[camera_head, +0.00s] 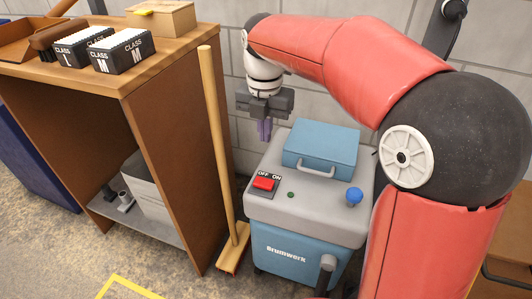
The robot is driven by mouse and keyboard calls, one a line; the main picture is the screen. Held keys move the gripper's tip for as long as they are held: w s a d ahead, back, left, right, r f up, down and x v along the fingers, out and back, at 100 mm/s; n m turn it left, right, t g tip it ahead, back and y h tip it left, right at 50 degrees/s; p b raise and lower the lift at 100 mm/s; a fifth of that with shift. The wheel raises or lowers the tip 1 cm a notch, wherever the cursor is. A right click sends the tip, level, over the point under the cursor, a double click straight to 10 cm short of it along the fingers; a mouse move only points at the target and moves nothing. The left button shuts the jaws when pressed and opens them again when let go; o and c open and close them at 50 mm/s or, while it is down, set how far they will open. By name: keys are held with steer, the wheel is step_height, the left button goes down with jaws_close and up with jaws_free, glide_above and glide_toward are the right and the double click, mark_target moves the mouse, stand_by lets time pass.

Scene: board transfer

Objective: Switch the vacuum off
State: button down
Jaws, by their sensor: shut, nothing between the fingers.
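The vacuum (304,250) is a blue and grey box-shaped machine on the floor, marked "Brumworx". On its grey top, at the front left, is a red switch (264,184) under a dark "OFF ON" label. I cannot tell which way the switch is set. A small green spot (291,195) and a blue knob (354,196) lie to the right of it. My gripper (265,138) points down with its purplish fingers shut and empty, above the back left of the vacuum top. It is behind the switch in the picture and apart from it.
A broom (217,150) leans upright between the vacuum and a wooden cabinet (165,145) on the left. Boxes marked "CLASS L" (85,47) and "CLASS M" (122,52) stand on the cabinet. A block wall (237,105) is behind. Yellow tape (128,283) marks the front floor.

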mark_target(268, 184)
steer(key=b, duration=0.6)
steer(key=shift+s+d+b, duration=0.35)
steer(key=shift+s, duration=0.05)
step_height(268, 184, down, 14)
steer(key=b, duration=0.3)
steer(key=shift+b, duration=0.4)
steer(key=shift+d+f, duration=0.1)
steer(key=shift+f, duration=0.1)
